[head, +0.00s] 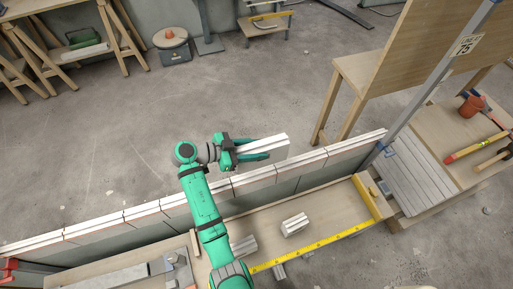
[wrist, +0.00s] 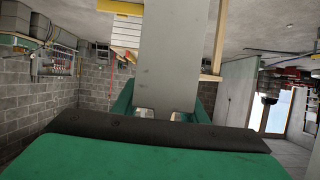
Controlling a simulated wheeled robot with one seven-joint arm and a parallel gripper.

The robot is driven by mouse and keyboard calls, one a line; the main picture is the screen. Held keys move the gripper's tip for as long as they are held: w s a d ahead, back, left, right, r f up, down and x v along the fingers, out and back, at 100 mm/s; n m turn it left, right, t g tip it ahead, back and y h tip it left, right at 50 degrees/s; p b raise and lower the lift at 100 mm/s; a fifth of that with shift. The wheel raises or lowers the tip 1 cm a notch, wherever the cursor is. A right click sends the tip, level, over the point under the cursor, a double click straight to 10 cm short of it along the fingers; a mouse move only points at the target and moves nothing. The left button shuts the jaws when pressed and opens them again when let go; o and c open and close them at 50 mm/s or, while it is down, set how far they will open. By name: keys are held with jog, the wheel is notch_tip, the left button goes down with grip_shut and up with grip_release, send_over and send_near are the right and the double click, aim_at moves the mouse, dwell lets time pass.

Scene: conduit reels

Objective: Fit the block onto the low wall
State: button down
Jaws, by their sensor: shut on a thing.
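My gripper (head: 250,153) is shut on a pale grey-white block (head: 274,147), with its green fingers along the block's sides. The block juts out to the right past the fingers and appears to be held above the wall. In the wrist view the block (wrist: 168,60) is a broad grey slab between the fingers. The low wall (head: 100,222) runs diagonally from lower left to upper right, topped by a row of pale blocks with thin reddish joints. The gripper and block lie over or just behind its right half. My arm hides part of the wall's middle.
In front of the wall, a wooden board (head: 335,207) with a yellow ruler edge (head: 313,246) carries a loose pale block (head: 294,225); another (head: 243,246) sits beside my arm. A grey upright post (head: 430,82) and wooden panel (head: 420,50) stand at right.

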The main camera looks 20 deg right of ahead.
jog(key=shift+f, duration=4.1)
jog(key=shift+f, duration=0.45)
jog(key=c, duration=1)
grip_release()
jog(key=shift+f, duration=0.15)
jog(key=shift+a, duration=0.1)
jog(key=v, duration=1)
jog(key=shift+a+r, duration=0.25)
jog(key=shift+a, duration=0.1)
